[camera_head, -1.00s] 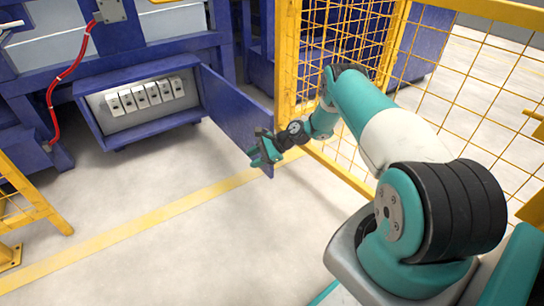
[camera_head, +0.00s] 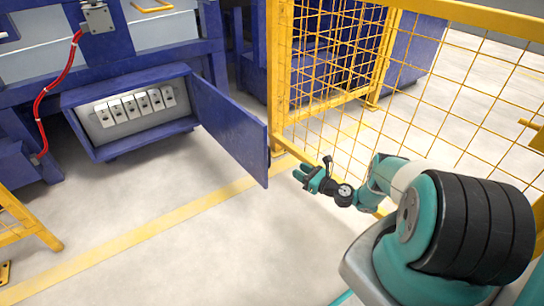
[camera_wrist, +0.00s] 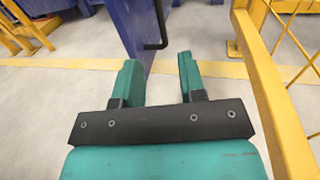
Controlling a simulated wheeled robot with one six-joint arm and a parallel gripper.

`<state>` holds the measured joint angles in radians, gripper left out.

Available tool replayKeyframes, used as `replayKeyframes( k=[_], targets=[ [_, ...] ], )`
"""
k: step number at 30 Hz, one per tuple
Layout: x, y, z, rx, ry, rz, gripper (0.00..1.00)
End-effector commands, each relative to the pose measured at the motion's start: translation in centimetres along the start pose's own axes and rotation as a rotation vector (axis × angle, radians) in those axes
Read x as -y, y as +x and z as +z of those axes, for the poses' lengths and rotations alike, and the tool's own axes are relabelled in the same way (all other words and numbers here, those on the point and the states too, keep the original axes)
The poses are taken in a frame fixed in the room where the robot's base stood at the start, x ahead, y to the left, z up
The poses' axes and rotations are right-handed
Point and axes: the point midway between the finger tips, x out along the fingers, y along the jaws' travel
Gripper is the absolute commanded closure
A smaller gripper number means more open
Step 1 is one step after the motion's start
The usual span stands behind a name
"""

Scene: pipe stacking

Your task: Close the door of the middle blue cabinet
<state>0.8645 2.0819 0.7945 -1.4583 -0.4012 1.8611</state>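The blue cabinet (camera_head: 82,140) stands low at the left in the head view, with a row of several white switches (camera_head: 135,105) inside. Its blue door (camera_head: 230,128) is swung open, hinged on the cabinet's right side and sticking out toward me. My gripper (camera_head: 300,175) is to the right of the door's free edge, apart from it and empty. In the wrist view my gripper (camera_wrist: 157,80) has its two teal fingers spread. The door (camera_wrist: 137,25) shows beyond them, with a dark bar-like handle (camera_wrist: 161,25) on it.
A yellow mesh fence (camera_head: 330,120) stands right behind my gripper and arm; its yellow post (camera_wrist: 265,80) is close on the right in the wrist view. A yellow floor line (camera_head: 150,225) crosses clear floor. A yellow rail (camera_head: 25,225) is at the left.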

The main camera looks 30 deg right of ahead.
Motion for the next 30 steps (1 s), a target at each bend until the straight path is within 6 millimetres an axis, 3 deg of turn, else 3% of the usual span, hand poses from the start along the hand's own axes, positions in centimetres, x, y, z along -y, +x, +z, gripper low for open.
replayKeyframes(
  k=[1,7,25,30],
  targets=[
    [0.0,0.8,-0.8,0.000,-0.001,0.003,0.63],
    [-0.2,4.5,-0.9,-0.001,-0.004,0.006,0.63],
    [-0.2,7.0,-0.9,-0.002,-0.003,0.004,0.63],
    [-0.3,10.9,-0.5,0.000,-0.009,0.006,0.63]
  ],
)
